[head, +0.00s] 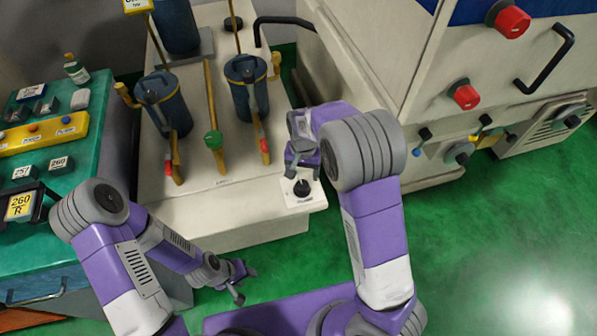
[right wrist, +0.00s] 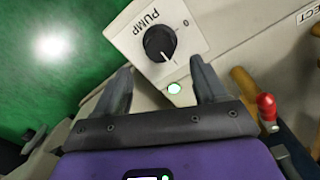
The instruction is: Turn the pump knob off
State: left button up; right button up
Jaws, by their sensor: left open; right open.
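The pump knob (head: 301,188) is a black round knob on a white plate at the front right corner of the cream unit. In the right wrist view the knob (right wrist: 160,43) has a white pointer line, and its plate (right wrist: 127,37) reads PUMP with a 0 mark. The pointer is turned away from the 0. My right gripper (head: 302,168) is open just above the knob; in the right wrist view the knob lies beyond and between its two fingers. My left gripper (head: 239,283) is open and empty, low in front of the cream unit.
A cream machine with red knobs (head: 466,97) is at the right. A green bench (head: 92,130) with blocks is at the left. Green floor (head: 490,240) is clear at the right.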

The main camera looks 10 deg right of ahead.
aim_at(302, 184)
jog(key=shift+w+f, duration=0.15)
jog(key=shift+f, duration=0.05)
jog(key=f+b, duration=0.1)
jog(key=f, duration=0.2)
jog(key=f+b, duration=0.1)
jog(key=f, duration=0.2)
jog(key=shift+s+f+b, duration=0.2)
jog(key=shift+f+b, duration=0.1)
jog(key=shift+b, duration=0.05)
jog(key=shift+c, duration=0.3)
jog(key=c, duration=1)
